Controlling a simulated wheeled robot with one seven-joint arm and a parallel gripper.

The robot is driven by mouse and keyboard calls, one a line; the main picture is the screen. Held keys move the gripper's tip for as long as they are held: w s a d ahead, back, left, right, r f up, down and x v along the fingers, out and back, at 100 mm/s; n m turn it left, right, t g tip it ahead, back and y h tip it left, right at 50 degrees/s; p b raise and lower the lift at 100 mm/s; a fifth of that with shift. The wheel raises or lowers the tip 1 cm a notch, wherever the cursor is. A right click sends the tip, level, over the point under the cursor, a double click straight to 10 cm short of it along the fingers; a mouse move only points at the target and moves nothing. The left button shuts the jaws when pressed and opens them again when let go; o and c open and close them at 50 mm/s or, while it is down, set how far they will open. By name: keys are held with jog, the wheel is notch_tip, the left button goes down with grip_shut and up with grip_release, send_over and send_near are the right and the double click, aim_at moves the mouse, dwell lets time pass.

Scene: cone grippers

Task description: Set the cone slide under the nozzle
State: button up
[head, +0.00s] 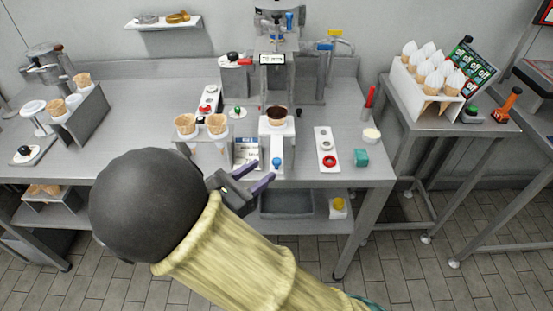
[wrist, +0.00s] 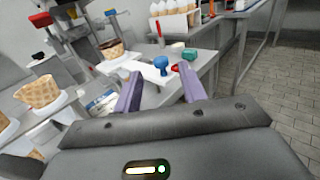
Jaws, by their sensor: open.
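The cone slide (head: 277,145) is a white plate on the steel table, running toward me from under the dispensing machine. A cone with a dark rim (head: 277,116) stands upright at its far end, and a blue knob (head: 277,161) sits at its near end. The nozzle (head: 272,36) belongs to the machine above; its exact alignment with the cone is hard to tell. My gripper (head: 265,170) is open and empty, its purple fingers close to the knob. In the wrist view the blue knob (wrist: 160,65) shows between the fingertips, slightly beyond them; contact cannot be told.
Two waffle cones (head: 201,124) stand in a holder left of the slide. A white plate with rings (head: 326,149) and a teal block (head: 361,157) lie to the right. A rack of white-topped cones (head: 428,80) stands on the right table. A printed card (head: 246,151) stands near the slide.

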aim_at(273, 163)
jog(key=x, duration=0.6)
jog(key=shift+w+d, duration=0.1)
grip_shut()
